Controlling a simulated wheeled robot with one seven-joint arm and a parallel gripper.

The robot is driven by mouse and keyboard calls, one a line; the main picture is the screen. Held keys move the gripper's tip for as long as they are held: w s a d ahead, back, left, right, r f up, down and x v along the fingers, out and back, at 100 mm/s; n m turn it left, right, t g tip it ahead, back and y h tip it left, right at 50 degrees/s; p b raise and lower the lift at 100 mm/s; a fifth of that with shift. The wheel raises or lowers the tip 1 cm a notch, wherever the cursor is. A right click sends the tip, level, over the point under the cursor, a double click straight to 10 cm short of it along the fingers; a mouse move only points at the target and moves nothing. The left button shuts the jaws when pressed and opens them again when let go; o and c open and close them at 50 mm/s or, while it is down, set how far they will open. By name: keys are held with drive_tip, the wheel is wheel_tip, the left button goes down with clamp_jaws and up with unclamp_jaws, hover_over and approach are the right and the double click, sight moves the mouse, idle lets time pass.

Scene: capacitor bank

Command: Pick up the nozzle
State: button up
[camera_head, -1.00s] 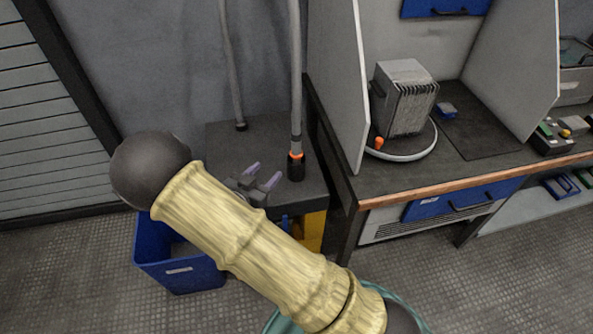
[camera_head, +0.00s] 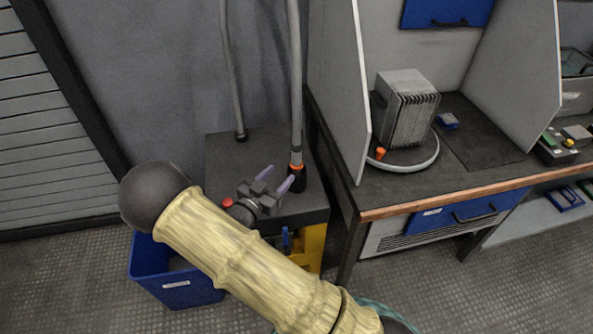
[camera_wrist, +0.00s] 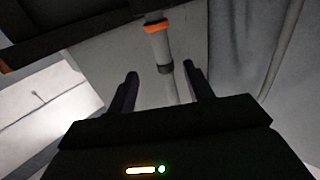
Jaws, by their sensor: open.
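The nozzle (camera_head: 297,176) is the dark end of a grey hose with an orange ring, standing upright on the dark top of a small stand (camera_head: 222,150). It also shows in the wrist view (camera_wrist: 159,45), beyond and roughly between my fingertips. My gripper (camera_head: 278,178) is open and empty, just left of the nozzle in the head view, with its fingers pointing towards it. The gripper also shows in the wrist view (camera_wrist: 160,78). I cannot tell whether a finger touches the nozzle.
A second grey hose (camera_head: 236,90) stands behind on the same stand. A blue bin (camera_head: 178,285) is on the floor at the left. At the right, a workbench (camera_head: 450,200) with a side panel (camera_head: 360,100) holds a finned grey box (camera_head: 408,110) on a round plate.

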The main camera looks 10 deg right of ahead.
sight(294, 158)
drive_tip(key=x, duration=0.5)
drive_tip(key=shift+w+d, duration=0.15)
drive_tip(key=shift+w, duration=0.05)
drive_tip(key=shift+b+x, duration=0.3)
drive_tip(key=shift+x, duration=2.3)
drive_tip(key=shift+w+f, duration=0.1)
clamp_jaws()
